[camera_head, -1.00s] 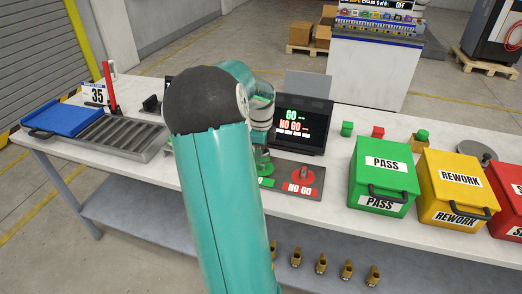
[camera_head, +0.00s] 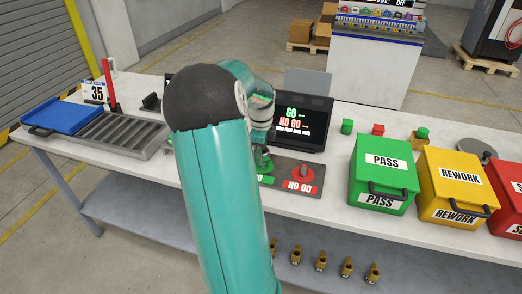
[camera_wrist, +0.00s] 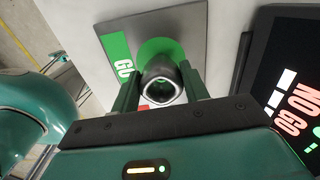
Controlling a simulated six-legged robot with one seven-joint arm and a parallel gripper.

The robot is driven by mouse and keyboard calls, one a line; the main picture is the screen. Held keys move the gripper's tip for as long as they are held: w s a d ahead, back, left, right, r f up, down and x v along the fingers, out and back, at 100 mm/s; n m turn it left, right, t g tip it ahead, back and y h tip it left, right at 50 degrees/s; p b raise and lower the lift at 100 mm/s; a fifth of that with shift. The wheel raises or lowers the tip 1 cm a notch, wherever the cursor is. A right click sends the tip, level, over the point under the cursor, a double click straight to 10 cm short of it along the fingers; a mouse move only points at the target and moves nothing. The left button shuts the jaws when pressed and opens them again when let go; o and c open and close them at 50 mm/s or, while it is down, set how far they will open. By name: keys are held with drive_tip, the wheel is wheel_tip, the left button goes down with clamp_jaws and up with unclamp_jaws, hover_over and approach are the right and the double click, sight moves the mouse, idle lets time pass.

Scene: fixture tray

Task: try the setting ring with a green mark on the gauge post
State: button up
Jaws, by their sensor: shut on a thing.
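My gripper (camera_wrist: 159,88) is shut on a short grey metal ring (camera_wrist: 161,92) with a bright rim, seen end-on in the wrist view. It is held over the round green base (camera_wrist: 158,50) of the GO gauge post, on a grey plate with a green GO label (camera_wrist: 121,62). In the head view, my arm hides most of the gripper. The red NO GO post (camera_head: 304,172) stands to the right.
A dark screen (camera_head: 302,124) reading GO and NO GO stands behind the gauge plate. Green PASS (camera_head: 384,178) and yellow REWORK (camera_head: 456,187) boxes are at the right. A slotted grey tray (camera_head: 120,136) and a blue bin (camera_head: 65,118) are at the left.

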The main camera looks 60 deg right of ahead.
drive_tip(key=shift+f, duration=1.55)
idle(1.1)
idle(0.8)
drive_tip(key=shift+r, duration=3.55)
